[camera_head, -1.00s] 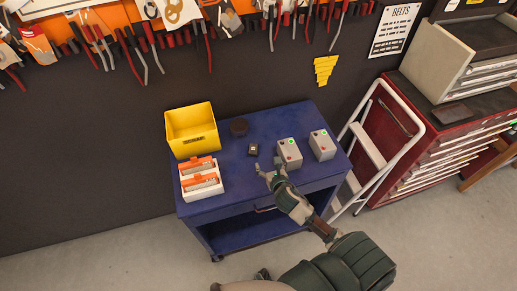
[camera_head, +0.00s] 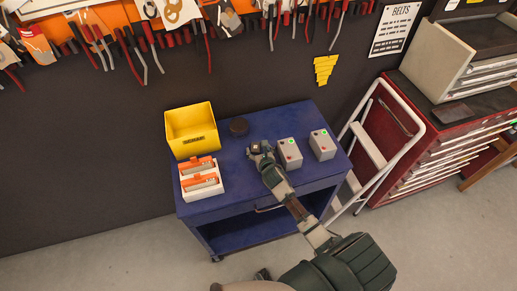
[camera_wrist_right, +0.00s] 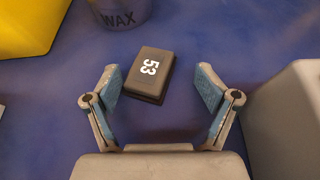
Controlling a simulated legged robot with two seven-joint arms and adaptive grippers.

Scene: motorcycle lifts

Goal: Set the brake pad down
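A small dark block marked 53, which looks like the brake pad (camera_wrist_right: 150,73), lies flat and slightly turned on the blue cart top (camera_wrist_right: 215,30). In the head view the block (camera_head: 255,146) is small, at the tip of my right gripper (camera_head: 260,150). In the right wrist view my right gripper (camera_wrist_right: 160,98) is open. Its two blue-padded fingers stand apart with the near part of the block between their tips, and I see a gap on each side. My left gripper is not in view.
A yellow bin (camera_head: 193,133), a white tray with orange-and-white items (camera_head: 200,179) and a round dark wax tin (camera_head: 239,127) share the cart top. Two grey boxes with green lights (camera_head: 289,153) (camera_head: 322,145) stand right of my gripper. A white step ladder (camera_head: 370,150) leans beside the cart.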

